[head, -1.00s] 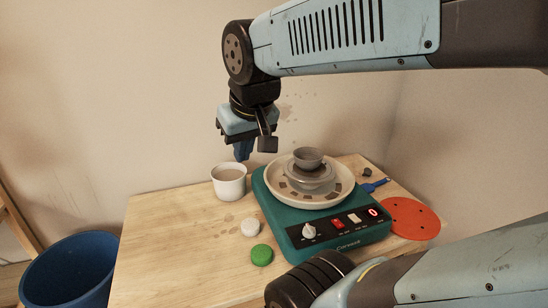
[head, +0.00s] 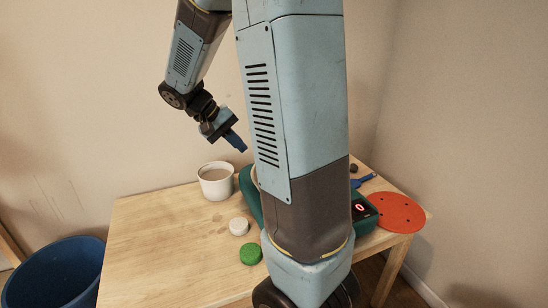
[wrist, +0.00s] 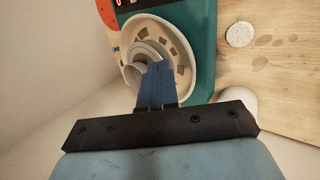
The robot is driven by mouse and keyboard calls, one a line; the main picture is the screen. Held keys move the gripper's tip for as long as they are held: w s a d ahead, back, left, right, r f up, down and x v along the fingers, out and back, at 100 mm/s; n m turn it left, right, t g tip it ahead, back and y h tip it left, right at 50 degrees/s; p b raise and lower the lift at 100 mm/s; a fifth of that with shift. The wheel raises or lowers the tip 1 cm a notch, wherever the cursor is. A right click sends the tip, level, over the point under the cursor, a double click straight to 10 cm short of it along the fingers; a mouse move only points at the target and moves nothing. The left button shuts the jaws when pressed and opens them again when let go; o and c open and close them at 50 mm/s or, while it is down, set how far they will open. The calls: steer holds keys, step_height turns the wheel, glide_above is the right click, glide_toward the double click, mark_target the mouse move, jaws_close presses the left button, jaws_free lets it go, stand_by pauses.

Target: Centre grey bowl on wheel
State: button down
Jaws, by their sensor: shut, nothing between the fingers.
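The grey bowl (wrist: 134,74) shows in the wrist view on the pottery wheel, partly hidden behind my fingers. The grey wheel head (wrist: 147,46) sits inside a cream splash pan (wrist: 188,73) spotted with brown clay. How well the bowl is centred I cannot tell. The green wheel base (wrist: 207,30) also shows at its left edge in the head view (head: 248,196), where my arm hides the bowl and pan. My gripper (head: 241,148) is shut and empty, above and left of the wheel. Its blue fingers (wrist: 158,66) point toward the pan in the wrist view.
A white mug (head: 215,183) of brownish liquid stands left of the wheel. A white round piece (head: 238,226) and a green one (head: 250,254) lie in front. A red disc (head: 398,212) and a blue tool (head: 364,180) lie right. The table's left part is clear.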

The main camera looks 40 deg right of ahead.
steer(key=w+d+f+g+h, duration=0.1)
steer(key=w+d+f+h, duration=0.35)
steer(key=w+f, duration=0.35)
steer(key=w+d+f+g+h, duration=0.1)
steer(key=w+d+f+h, duration=0.2)
steer(key=w+f+h, duration=0.4)
steer(key=shift+y, duration=0.55)
steer(key=shift+s+a+x, duration=0.1)
steer(key=shift+s+x, duration=0.3)
steer(key=shift+x, duration=1.65)
steer(key=shift+s+a+x, duration=0.15)
steer(key=shift+s+x, duration=0.25)
steer(key=shift+x, duration=1.65)
steer(key=shift+s+a+x, duration=0.1)
steer(key=shift+s+x, duration=0.25)
steer(key=shift+x, duration=1.7)
steer(key=shift+s+d, duration=0.5)
steer(key=shift+s, duration=0.4)
steer(key=w+d+v, duration=0.1)
steer(key=w+v, duration=0.2)
steer(key=v, duration=0.9)
steer(key=shift+a, duration=0.45)
